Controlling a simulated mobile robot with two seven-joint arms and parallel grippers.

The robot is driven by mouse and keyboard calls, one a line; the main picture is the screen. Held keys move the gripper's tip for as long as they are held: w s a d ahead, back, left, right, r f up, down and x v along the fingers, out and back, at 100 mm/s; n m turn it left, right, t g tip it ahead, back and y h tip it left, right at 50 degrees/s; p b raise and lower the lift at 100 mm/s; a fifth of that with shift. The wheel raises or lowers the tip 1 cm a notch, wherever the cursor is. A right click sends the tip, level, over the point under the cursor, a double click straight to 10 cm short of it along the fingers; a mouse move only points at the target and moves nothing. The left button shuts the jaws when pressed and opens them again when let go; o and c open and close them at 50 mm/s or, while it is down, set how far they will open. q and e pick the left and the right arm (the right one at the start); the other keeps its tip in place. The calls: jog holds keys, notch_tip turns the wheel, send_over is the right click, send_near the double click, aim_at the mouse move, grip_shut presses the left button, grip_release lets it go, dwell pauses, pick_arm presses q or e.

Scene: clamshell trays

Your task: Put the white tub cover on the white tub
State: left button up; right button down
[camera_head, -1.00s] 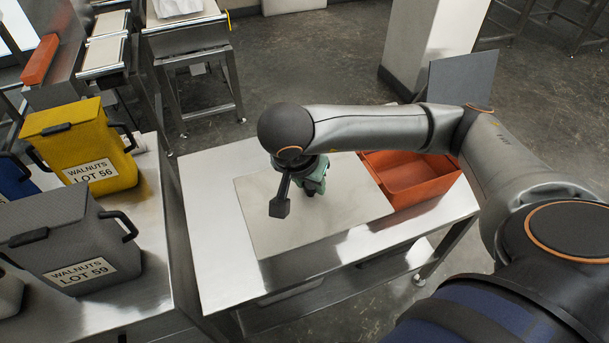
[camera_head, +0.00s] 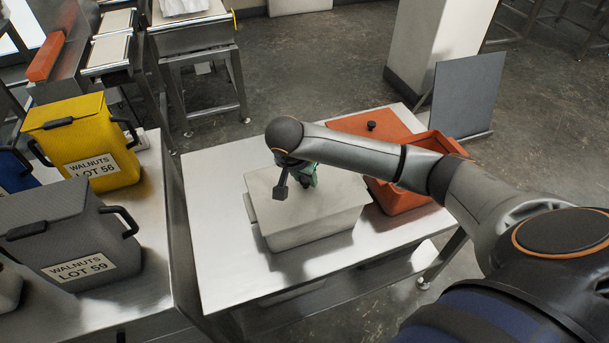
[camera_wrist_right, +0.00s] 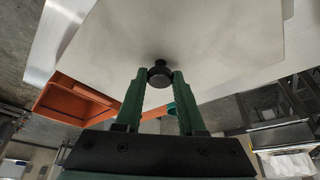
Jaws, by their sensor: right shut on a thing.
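The white tub cover (camera_head: 335,187) is a flat pale panel lying level over the white tub (camera_head: 312,232) on the steel table. My right gripper (camera_head: 307,177) is above the cover. In the right wrist view, its green fingers (camera_wrist_right: 158,78) are shut on the cover's black knob (camera_wrist_right: 160,70), and the pale cover (camera_wrist_right: 180,35) fills the upper part. The tub's front wall shows below the cover, and a bit of its rim sticks out at the left. I cannot tell whether the cover touches the rim all round. My left gripper is not in view.
An orange tub (camera_head: 400,197) stands close to the right, with an orange cover (camera_head: 368,126) with a black knob behind it. A grey panel (camera_head: 464,95) stands beyond the table. Yellow (camera_head: 85,140) and grey (camera_head: 75,225) walnut bins are on the left bench. The table's left front is bare.

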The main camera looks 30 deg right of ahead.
jog(key=shift+f+b, duration=0.3)
jog(key=shift+b, duration=0.05)
jog(key=c, duration=0.5)
grip_release()
jog(key=shift+r+p, duration=0.45)
jog(key=shift+r, duration=0.1)
jog(key=v, duration=1.1)
jog(key=shift+s+a+r, duration=0.15)
jog(key=shift+r, duration=0.1)
